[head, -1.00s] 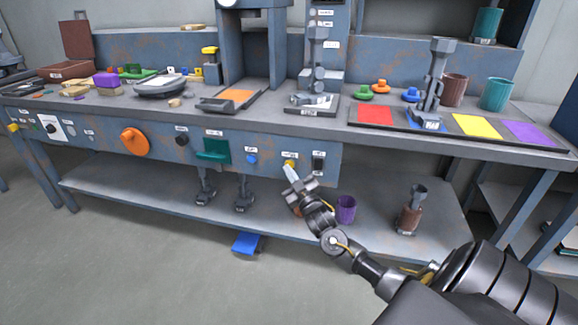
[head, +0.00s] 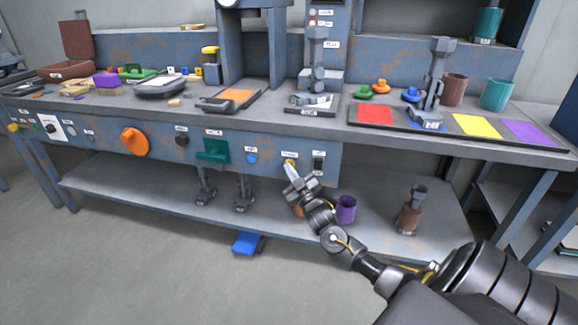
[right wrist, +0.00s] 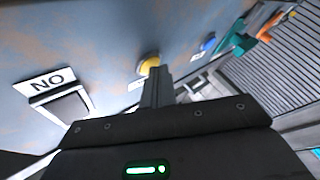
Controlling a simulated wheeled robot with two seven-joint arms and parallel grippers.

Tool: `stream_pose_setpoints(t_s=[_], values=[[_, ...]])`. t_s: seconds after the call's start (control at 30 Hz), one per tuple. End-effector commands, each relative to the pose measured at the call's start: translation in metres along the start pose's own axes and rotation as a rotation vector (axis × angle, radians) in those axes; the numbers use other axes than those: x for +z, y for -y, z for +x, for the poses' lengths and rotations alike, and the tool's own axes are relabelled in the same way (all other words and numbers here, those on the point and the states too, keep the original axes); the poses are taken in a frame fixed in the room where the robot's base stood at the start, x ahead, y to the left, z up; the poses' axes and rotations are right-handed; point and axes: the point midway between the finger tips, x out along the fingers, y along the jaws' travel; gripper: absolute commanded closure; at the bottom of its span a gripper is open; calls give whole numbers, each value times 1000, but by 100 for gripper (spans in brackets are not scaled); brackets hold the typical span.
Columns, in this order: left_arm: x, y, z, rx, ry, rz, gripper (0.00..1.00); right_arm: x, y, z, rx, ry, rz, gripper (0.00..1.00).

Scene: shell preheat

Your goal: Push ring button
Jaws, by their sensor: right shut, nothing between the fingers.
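A yellow button (head: 290,162) sits on the front panel of the workbench, under a small white label. It also shows in the right wrist view (right wrist: 149,64), just beyond my fingertips. My right gripper (head: 289,170) is shut with nothing in it. Its tip points up at the yellow button and partly overlaps it. I cannot tell whether the tip touches the button. A blue button (head: 252,158) is on the panel to the left, and it shows in the right wrist view (right wrist: 208,42). My left gripper is not in view.
A black switch (head: 318,162) is right of the yellow button. A green handle (head: 213,150) and an orange knob (head: 135,142) are farther left. The lower shelf (head: 130,186) holds a purple cup (head: 346,208). The bench edge (head: 270,123) overhangs above the panel.

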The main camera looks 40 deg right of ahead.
Motion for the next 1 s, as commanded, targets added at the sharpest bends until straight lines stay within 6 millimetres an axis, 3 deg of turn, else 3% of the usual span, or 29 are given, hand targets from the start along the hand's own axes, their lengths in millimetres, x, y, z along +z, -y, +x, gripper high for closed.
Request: stream_pose_setpoints(t_s=[1.0], values=[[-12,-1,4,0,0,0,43,-8,8,-12,1,0,0,100]])
